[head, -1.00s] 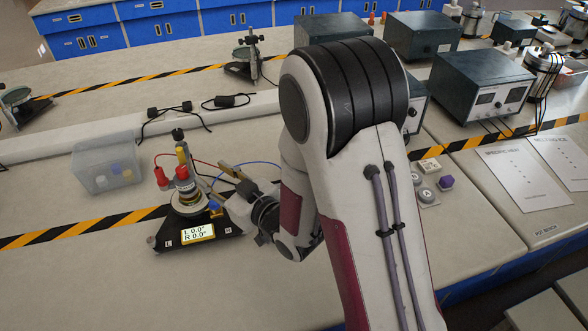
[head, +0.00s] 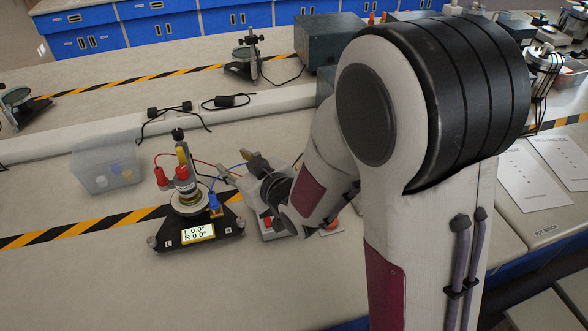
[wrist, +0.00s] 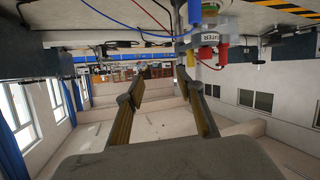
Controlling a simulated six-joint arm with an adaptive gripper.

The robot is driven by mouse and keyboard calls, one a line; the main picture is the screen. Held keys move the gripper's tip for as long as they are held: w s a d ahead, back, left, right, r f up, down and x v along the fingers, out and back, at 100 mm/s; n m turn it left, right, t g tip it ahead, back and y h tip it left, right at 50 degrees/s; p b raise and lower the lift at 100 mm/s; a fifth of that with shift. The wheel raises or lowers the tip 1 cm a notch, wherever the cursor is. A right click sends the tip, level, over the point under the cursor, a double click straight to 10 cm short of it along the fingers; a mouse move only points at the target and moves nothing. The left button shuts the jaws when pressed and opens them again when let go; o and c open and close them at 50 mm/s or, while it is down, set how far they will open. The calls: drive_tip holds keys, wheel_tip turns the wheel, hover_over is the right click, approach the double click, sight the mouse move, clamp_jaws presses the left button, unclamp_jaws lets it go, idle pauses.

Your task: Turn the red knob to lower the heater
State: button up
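In the wrist view, the red part (wrist: 208,54) adjoins a label whose visible letters read "ATER". The base's display (head: 197,233) reads L 0.0° and R 0.0°. My gripper (head: 240,168) is to the right of the stack, apart from it. The wrist view shows my gripper (wrist: 160,86) open and empty, its fingers apart and the red part beyond the right finger.
A pale box (head: 268,236) with red parts lies under my gripper. A clear bin (head: 105,170) stands left of the stack. Red (head: 200,161) and blue (head: 226,167) wires run near my gripper. Bare bench lies in front of the base.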

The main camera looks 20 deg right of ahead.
drive_tip(key=s+d+r+m+g+h, duration=0.3)
drive_tip(key=s+d+r, duration=0.3)
drive_tip(key=s+d, duration=0.4)
drive_tip(key=shift+s+g+h, duration=0.3)
drive_tip(key=shift+s+h, duration=0.35)
drive_tip(key=shift+h, duration=0.05)
idle(0.6)
drive_tip(key=shift+w, duration=0.1)
idle(0.4)
drive_tip(key=w+a+n+t+y, duration=0.2)
drive_tip(key=w+a+n+y, duration=0.1)
drive_tip(key=w, duration=0.6)
drive_tip(key=w+a+n+t+y, duration=0.1)
drive_tip(key=w+a+n+y, duration=0.15)
drive_tip(key=w, duration=0.65)
drive_tip(key=n+g+y, duration=0.6)
drive_tip(key=y, duration=0.5)
approach(182, 172)
drive_tip(key=shift+w+a+f, duration=0.1)
drive_tip(key=shift+w+a, duration=1)
